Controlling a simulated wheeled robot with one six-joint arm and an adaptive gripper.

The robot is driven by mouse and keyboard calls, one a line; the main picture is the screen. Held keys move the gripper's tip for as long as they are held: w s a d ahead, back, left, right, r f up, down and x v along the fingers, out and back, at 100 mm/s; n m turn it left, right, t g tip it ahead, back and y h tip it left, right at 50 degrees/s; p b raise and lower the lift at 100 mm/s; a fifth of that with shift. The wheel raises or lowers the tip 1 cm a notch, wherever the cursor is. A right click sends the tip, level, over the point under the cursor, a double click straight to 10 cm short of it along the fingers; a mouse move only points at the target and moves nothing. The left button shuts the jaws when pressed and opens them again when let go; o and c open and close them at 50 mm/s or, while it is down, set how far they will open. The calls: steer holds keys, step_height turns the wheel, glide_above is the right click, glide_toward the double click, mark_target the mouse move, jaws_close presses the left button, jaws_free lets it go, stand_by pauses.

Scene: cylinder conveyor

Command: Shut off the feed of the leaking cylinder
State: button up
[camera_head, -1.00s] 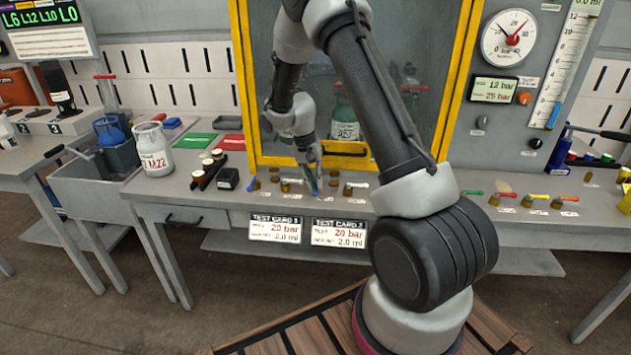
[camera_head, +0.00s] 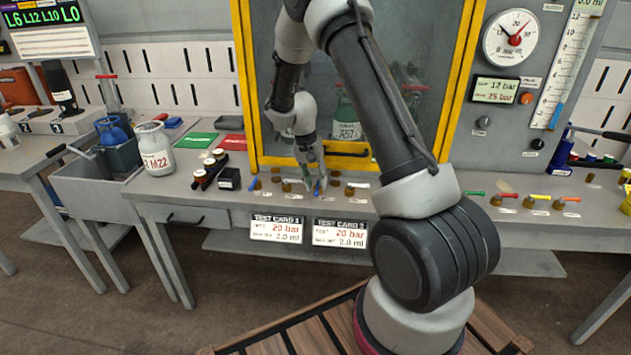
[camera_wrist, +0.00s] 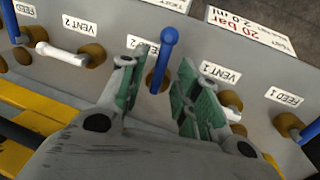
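My gripper (camera_head: 313,183) is low over the valve row on the bench front, below the yellow-framed cabinet. In the wrist view my gripper (camera_wrist: 163,95) is open, with its green-padded fingers on either side of a blue lever (camera_wrist: 168,50) on a brass valve. Contact is not clear. The blue lever's label is mostly hidden by a finger. Beside it are the VENT 2 white lever (camera_wrist: 62,55) and the VENT 1 label (camera_wrist: 220,72). The FEED 1 blue lever (camera_wrist: 309,132) is at the far right. A green cylinder (camera_head: 346,126) stands behind the cabinet glass.
Test cards 1 (camera_head: 277,229) and 2 (camera_head: 340,233) hang on the bench front. A white cylinder (camera_head: 155,152) stands left; a blue one (camera_head: 111,131) is at the grey tank (camera_head: 85,185). The gauge (camera_head: 510,37) and more coloured levers (camera_head: 541,198) are right.

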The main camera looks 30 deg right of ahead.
step_height(320, 180, up, 12)
steer(key=w+a, duration=0.1)
steer(key=a, duration=0.1)
steer(key=shift+w+f, duration=0.15)
stand_by(0.4)
steer(key=s+r+n+t, duration=0.2)
steer(key=s+r, duration=0.4)
steer(key=s, duration=0.5)
steer(key=s+r+n+t+y, duration=0.1)
steer(key=s+r+n, duration=0.1)
steer(key=s+r, duration=0.4)
steer(key=s+r+n+t, duration=0.2)
steer(key=s+r, duration=0.4)
steer(key=s, duration=1)
steer(key=shift+s+a+n+t+y, duration=0.3)
steer(key=shift+a+n+y, duration=0.1)
steer(key=shift+n, duration=0.1)
